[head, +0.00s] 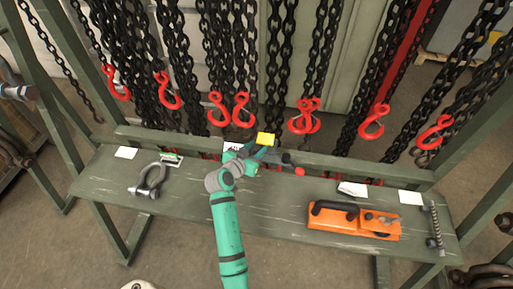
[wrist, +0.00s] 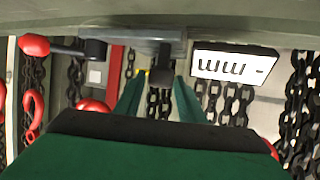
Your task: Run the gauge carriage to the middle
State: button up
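In the head view my green gripper (head: 262,152) reaches over the back of the bench, at a low gauge there. The gauge is mostly hidden behind my wrist; a dark grey end part (head: 285,158) shows to the right. In the wrist view a grey rail (wrist: 115,34) runs across the top. A grey block (wrist: 157,46), which looks like the carriage, sits on it with a dark tab (wrist: 161,76). My two fingertips (wrist: 161,84) stand on either side of the tab, with a small gap visible. Whether either finger touches it I cannot tell.
A white "mm" label (wrist: 235,62) is beside the block. A red-tipped part (wrist: 34,45) is at the rail's left. The bench (head: 185,205) holds a shackle (head: 149,180), an orange tool (head: 352,220) and a threaded rod (head: 436,228). Chains with red hooks (head: 243,109) hang behind.

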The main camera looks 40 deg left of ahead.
jog(key=v, duration=1)
jog(key=shift+s, duration=0.2)
jog(key=shift+d+r, duration=0.1)
